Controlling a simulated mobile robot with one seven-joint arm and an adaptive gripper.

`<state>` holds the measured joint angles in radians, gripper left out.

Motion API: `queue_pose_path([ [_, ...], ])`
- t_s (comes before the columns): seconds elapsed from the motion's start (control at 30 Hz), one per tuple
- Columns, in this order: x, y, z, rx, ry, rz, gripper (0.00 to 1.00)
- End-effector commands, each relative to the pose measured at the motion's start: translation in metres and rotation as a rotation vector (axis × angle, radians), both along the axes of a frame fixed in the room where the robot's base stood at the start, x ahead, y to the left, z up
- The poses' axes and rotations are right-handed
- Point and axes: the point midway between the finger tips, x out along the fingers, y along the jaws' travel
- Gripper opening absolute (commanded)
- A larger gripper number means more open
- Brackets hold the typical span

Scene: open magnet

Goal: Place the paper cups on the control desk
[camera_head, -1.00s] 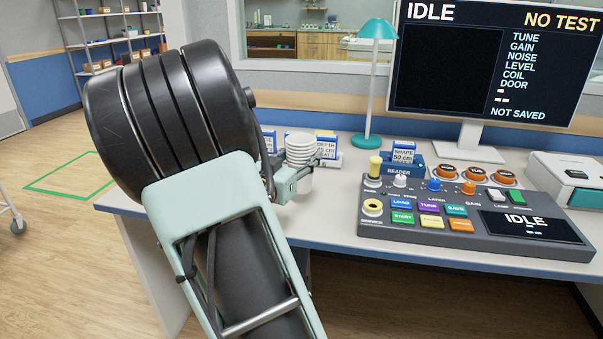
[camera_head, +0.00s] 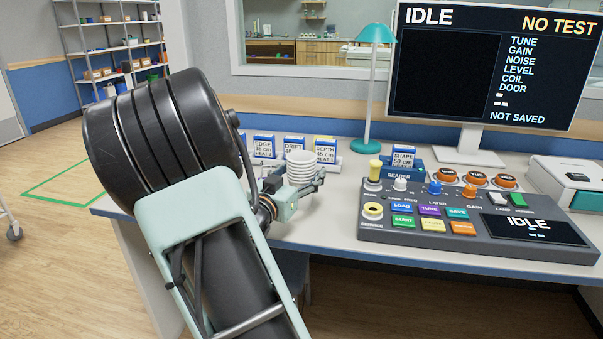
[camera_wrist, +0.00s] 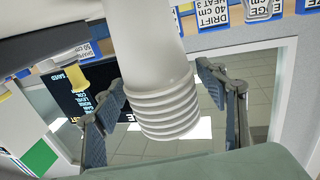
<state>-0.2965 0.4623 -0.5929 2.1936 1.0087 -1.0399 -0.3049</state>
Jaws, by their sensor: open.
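A stack of white paper cups (camera_head: 300,164) shows over the control desk (camera_head: 330,235), left of the console. My gripper (camera_head: 306,190) is at the stack, in front of its lower part. In the wrist view, the cups (camera_wrist: 165,108) lie between the two spread fingers of my gripper (camera_wrist: 160,92), with a visible gap on the right side. My gripper is open. The cups' bottom end is hidden in the head view, so I cannot tell whether it touches the desk.
Labelled cards such as the drift card (camera_head: 294,147) stand behind the cups. A teal lamp (camera_head: 368,90), a reader (camera_head: 402,168), a console (camera_head: 470,222) and a monitor (camera_head: 490,65) fill the desk to the right. Desk in front of the gripper is clear.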

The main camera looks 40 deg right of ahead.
Motion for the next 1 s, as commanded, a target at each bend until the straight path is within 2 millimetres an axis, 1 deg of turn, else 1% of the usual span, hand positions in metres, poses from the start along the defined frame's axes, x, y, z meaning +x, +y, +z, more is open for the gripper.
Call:
queue_pose_path([
  [0.13,0.0,0.0,0.002,0.0,-0.001,0.0,0.66],
  [0.2,0.0,0.0,0.007,0.0,-0.001,0.0,0.66],
  [0.27,-0.003,0.008,0.005,0.002,0.0,0.002,0.66],
  [0.37,-0.011,0.025,0.006,0.003,0.001,0.004,0.66],
  [0.5,-0.025,0.053,0.007,0.002,0.001,0.006,0.66],
  [0.7,-0.043,0.087,0.006,0.0,0.001,0.004,0.66],
  [0.83,-0.05,0.101,0.005,0.0,0.001,0.003,0.66],
  [1.0,-0.055,0.107,0.004,0.0,0.0,-0.001,0.66],
])
